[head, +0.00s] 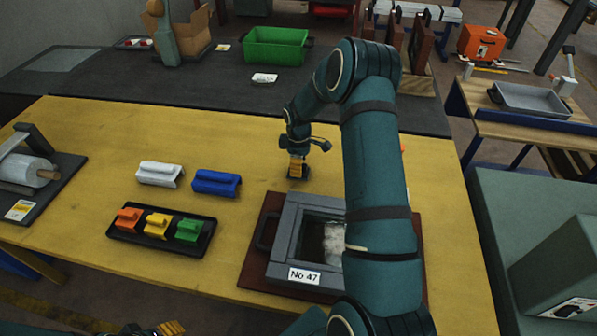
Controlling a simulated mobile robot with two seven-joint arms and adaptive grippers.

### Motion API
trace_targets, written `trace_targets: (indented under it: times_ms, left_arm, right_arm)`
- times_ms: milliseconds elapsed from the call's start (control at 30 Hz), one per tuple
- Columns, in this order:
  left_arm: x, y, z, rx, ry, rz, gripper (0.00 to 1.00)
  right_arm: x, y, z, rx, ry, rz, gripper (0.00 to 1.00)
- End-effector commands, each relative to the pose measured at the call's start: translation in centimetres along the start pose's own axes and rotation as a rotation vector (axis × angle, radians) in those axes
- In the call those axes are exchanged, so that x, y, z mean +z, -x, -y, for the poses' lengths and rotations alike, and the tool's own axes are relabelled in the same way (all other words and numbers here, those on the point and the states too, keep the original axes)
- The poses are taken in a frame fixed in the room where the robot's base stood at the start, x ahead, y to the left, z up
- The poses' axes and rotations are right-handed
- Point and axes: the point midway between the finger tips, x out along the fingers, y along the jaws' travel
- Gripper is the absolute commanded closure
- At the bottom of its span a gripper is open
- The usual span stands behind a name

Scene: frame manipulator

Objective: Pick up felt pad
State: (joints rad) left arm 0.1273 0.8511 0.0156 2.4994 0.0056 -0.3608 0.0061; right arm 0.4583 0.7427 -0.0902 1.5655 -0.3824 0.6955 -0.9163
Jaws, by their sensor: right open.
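My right gripper (297,174) points down over the yellow table, just behind the grey frame. It is open, and I see nothing held in it. No object shows clearly as a felt pad; my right arm hides part of the table. A grey square frame (280,233) labelled "No 47" lies on a dark red board (250,276), with whitish material (335,240) inside, partly hidden by my arm. My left gripper (160,330) only just shows at the bottom edge; its jaws are unclear.
A white block (160,174) and a blue block (216,183) lie left of the gripper. A black tray (118,236) holds orange, yellow and green blocks. A roller stand (30,175) is at the far left. A green bin (277,47) stands on the dark bench behind.

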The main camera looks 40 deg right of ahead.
Motion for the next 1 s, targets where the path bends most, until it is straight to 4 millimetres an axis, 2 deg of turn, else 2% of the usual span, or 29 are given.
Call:
trace_targets:
  times_ms: [100,300,467,500,1000]
  left_arm:
    - [0.06,-0.13,0.05,0.000,0.000,0.001,0.53]
    - [0.06,-0.09,0.04,0.000,0.000,0.001,0.53]
    - [0.05,-0.09,0.04,0.000,0.000,0.001,0.53]
    - [0.05,-0.09,0.04,0.000,0.000,0.001,0.53]
    - [0.02,-0.04,0.02,0.000,0.000,0.001,0.53]
  right_arm:
    - [-0.02,-1.00,-0.02,0.001,0.000,0.000,0.43]
    - [-0.01,-0.95,-0.04,0.001,-0.001,-0.001,0.40]
    - [-0.01,-0.94,-0.04,0.001,-0.001,-0.001,0.96]
    - [-0.01,-0.94,-0.04,0.001,-0.001,-0.001,1.00]
    - [-0.02,-0.50,-0.03,0.001,0.000,-0.001,1.00]
